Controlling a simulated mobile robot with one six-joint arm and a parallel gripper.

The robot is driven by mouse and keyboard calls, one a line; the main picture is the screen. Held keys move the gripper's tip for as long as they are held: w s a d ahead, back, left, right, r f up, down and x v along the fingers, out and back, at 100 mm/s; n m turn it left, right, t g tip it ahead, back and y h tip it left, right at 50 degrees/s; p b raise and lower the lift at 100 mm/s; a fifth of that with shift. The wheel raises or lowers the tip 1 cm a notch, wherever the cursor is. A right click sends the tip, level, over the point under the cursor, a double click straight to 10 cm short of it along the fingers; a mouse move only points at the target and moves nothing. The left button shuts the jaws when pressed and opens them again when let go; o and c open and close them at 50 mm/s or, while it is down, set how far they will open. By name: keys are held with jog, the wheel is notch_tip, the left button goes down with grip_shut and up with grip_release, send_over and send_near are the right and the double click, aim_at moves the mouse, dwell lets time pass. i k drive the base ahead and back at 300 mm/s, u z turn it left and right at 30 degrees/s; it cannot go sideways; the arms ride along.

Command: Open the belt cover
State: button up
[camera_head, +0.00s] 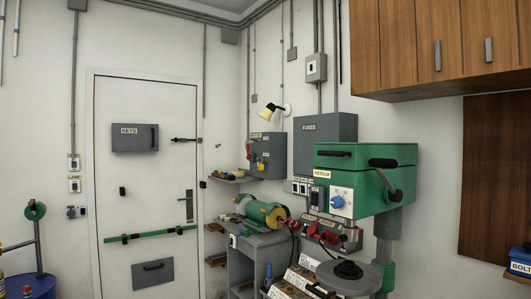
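The belt cover (390,154) is the green lid on top of the green drill press (372,192), right of centre. It appears closed, lying flat on the press head, with a dark handle (332,153) on its front left side. A label is on the press head below the lid. My gripper is not in view, so its place relative to the cover cannot be told.
A dark round plate (350,276) is below the press head. A bench grinder (262,211) stands on a grey cabinet to its left. Wooden wall cupboards (435,45) hang above right. A white door (145,190) is at left.

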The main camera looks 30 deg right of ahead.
aim_at(356, 156)
jog(key=z, duration=0.45)
jog(key=i, duration=1.1)
jog(key=z, duration=0.45)
jog(key=k, duration=0.8)
jog(key=z, duration=0.2)
jog(key=i, duration=0.8)
jog(key=u, duration=0.05)
